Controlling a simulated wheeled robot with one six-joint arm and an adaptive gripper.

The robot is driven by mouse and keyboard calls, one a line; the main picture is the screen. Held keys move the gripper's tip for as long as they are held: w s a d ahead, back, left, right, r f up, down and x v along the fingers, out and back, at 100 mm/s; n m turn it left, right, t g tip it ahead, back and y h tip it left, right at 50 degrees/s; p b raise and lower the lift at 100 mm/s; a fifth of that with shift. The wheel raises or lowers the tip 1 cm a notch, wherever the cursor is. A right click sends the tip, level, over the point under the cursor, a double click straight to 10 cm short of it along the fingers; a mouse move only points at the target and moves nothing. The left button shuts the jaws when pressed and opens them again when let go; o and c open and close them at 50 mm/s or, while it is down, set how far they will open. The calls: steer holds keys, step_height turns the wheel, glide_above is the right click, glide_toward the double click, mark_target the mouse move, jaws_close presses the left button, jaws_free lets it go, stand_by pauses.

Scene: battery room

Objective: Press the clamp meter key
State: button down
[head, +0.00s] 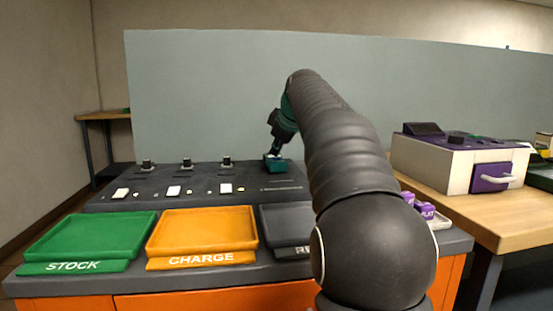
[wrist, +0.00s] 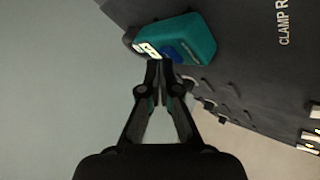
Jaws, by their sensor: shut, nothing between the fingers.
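The clamp meter (head: 278,167) is a small teal block at the back right of the dark panel in the head view. In the wrist view the clamp meter (wrist: 200,35) shows a pale display with dark marks at its left end and a blue patch (wrist: 186,50), which looks like its key. My gripper (head: 274,152) points down just above the meter. In the wrist view my gripper (wrist: 160,66) is shut and empty, its tips close to the blue patch and display. Whether the tips touch the meter cannot be told. The fingertips partly cover the meter's near edge.
A green STOCK tray (head: 72,267), an orange CHARGE tray (head: 160,264) and a dark tray (head: 292,252) line the bench front. Several posts stand on the panel (head: 110,193). A grey partition (head: 200,90) rises behind. A white-and-purple box (head: 440,175) stands at right.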

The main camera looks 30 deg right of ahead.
mark_target(277, 158)
steer(key=shift+f, duration=0.15)
stand_by(0.3)
steer(key=shift+r+p, duration=0.75)
steer(key=shift+r, duration=0.05)
step_height(277, 158, up, 3)
steer(key=p, duration=0.2)
steer(key=shift+p, duration=0.4)
steer(key=shift+r, duration=0.95)
